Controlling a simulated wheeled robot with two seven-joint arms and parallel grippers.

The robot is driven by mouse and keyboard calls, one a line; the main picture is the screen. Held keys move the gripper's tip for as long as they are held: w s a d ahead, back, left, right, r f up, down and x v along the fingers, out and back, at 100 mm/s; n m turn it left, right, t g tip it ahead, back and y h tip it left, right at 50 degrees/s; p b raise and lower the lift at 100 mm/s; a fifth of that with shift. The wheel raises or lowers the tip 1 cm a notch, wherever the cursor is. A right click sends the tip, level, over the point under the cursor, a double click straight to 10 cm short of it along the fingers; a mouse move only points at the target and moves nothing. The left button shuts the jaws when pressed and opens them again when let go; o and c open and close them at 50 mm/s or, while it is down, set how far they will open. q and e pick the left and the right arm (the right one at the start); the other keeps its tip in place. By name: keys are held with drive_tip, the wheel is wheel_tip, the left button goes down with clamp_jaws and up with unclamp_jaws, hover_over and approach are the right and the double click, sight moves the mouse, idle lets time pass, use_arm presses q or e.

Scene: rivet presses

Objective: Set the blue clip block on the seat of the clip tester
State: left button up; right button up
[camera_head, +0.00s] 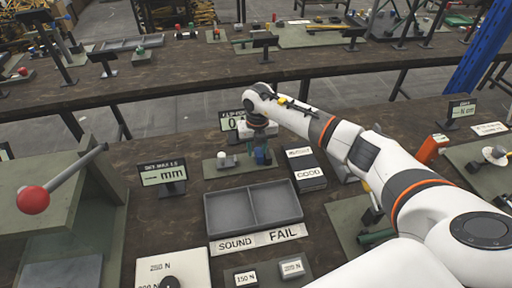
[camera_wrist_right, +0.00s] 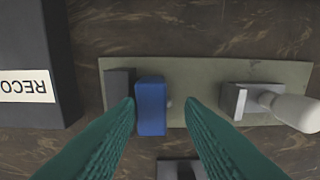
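The blue clip block (camera_wrist_right: 151,106) stands on the clip tester's green-grey base plate (camera_wrist_right: 205,72), close beside a dark grey upright block (camera_wrist_right: 120,88); whether they touch I cannot tell. In the head view the blue block (camera_head: 262,157) shows below my right gripper (camera_head: 259,140). The tester's grey block with a white-knobbed plunger (camera_wrist_right: 297,112) is at the plate's right end. The seat is not clearly distinguishable. My left gripper is not in view.
A grey two-compartment tray (camera_head: 230,212) with SOUND and FAIL labels lies in front of the tester. A black record box (camera_head: 306,171) stands right of it. A display (camera_head: 163,174) and a red-ball lever press (camera_head: 34,199) are at left.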

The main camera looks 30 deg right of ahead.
sight(259, 152)
drive_tip(key=shift+s+d+f, duration=0.3)
drive_tip(key=shift+s+f, duration=0.05)
drive_tip(key=shift+f, duration=0.15)
drive_tip(key=shift+r+p, duration=0.3)
drive_tip(key=shift+p, duration=0.1)
wheel_tip(259, 152, up, 13)
drive_tip(key=b, duration=0.2)
drive_tip(key=shift+w+f, duration=0.15)
drive_tip(key=shift+w, duration=0.1)
drive_tip(key=shift+f, duration=0.1)
